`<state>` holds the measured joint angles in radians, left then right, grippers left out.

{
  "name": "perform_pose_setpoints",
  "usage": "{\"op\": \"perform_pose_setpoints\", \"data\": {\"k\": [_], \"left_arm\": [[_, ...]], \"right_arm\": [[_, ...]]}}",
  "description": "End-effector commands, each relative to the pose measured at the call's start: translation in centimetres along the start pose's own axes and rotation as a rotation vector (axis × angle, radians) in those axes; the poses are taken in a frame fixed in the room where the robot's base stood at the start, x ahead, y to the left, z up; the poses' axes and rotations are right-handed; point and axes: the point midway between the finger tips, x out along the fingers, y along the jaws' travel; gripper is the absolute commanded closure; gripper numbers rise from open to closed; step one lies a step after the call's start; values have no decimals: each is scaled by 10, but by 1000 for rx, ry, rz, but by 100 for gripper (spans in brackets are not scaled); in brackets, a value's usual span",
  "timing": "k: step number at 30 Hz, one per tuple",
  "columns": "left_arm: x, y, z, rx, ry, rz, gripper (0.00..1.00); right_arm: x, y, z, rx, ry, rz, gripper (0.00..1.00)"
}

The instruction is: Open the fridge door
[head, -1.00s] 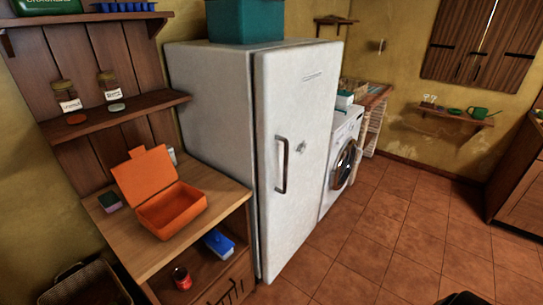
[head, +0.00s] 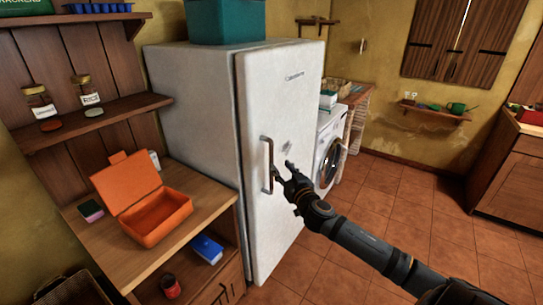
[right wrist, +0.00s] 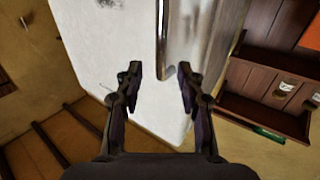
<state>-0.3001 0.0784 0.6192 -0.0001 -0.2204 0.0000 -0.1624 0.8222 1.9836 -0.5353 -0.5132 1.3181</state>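The white fridge (head: 278,120) stands in the middle of the head view with its door closed. Its dark vertical handle (head: 267,165) is on the left side of the door. My right gripper (head: 282,171) comes in from the right and is just beside the handle. In the right wrist view the two fingers of my right gripper (right wrist: 158,72) are spread apart. The handle (right wrist: 163,45) shows as a metal bar, with its end near the gap between the fingertips. I cannot tell whether they touch. My left gripper is not in view.
A wooden counter with an open orange box (head: 158,215) stands left of the fridge. A shelf with jars (head: 86,90) is above it. A teal box (head: 226,22) sits on the fridge. A washing machine (head: 329,160) is to the right. The tiled floor (head: 400,195) in front is clear.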

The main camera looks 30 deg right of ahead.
Motion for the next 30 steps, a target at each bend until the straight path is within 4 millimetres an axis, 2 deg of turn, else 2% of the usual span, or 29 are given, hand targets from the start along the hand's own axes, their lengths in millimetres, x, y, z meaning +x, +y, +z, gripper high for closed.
{"op": "perform_pose_setpoints", "data": {"k": [6, 12, 18, 25, 30], "left_arm": [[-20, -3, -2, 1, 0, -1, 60], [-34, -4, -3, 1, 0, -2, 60], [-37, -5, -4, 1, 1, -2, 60], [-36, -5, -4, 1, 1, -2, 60], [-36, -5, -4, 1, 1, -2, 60]], "right_arm": [[47, -2, -7, 13, 3, 1, 61], [80, -1, -4, 5, 0, -1, 61], [92, -2, -1, 3, 0, -3, 61], [92, -2, 0, 2, 0, -3, 61], [92, -2, 0, 2, 0, -3, 83]]}}
